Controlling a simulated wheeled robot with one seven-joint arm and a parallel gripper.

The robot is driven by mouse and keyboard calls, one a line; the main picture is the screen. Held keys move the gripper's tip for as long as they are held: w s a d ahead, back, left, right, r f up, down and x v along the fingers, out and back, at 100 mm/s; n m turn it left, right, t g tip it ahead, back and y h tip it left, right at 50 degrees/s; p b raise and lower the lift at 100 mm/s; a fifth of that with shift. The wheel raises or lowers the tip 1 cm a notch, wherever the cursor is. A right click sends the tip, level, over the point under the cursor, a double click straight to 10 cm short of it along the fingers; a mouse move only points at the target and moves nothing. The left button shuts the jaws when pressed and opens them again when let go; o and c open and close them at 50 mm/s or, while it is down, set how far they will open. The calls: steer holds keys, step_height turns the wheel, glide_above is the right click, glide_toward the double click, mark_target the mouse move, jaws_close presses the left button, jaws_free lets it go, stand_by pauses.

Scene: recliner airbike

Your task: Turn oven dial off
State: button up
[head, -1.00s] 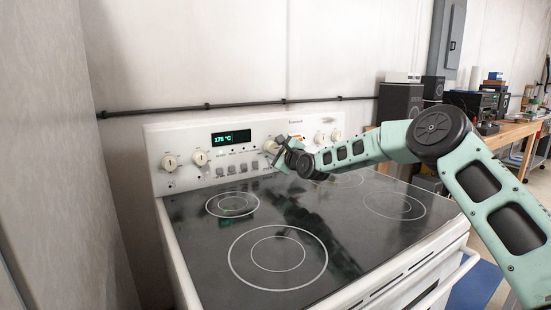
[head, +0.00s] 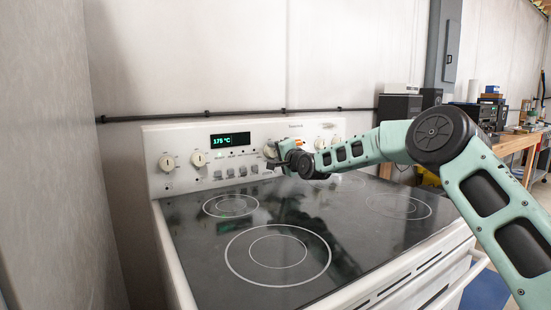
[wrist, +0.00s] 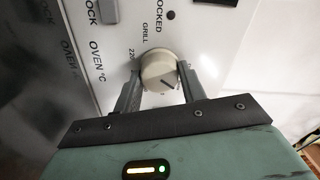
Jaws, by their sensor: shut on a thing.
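The oven dial (wrist: 160,72) is a round cream knob with a dark pointer line in the wrist view. Labels "OVEN °C", "GRILL" and "220" are printed around it. My gripper (wrist: 160,88) has one finger on each side of the dial and is shut on it. In the head view my gripper (head: 280,155) is at the oven's back panel, and the dial (head: 269,150) shows partly behind it. The green display (head: 230,139) reads 175 °C.
The black glass cooktop (head: 330,215) lies below my arm and is bare. Other knobs (head: 167,162) sit along the panel at both sides. A grey wall stands close on the left. A wooden workbench (head: 510,143) with equipment is at the right.

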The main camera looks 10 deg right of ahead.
steer(key=n+b, duration=0.1)
steer(key=n, duration=0.6)
steer(key=shift+f+b, duration=0.1)
steer(key=shift+b, duration=0.3)
stand_by(0.3)
steer(key=o, duration=1)
steer(key=shift+s, duration=0.2)
steer(key=v, duration=1.7)
steer(key=shift+b, duration=0.3)
steer(key=shift+r, duration=0.2)
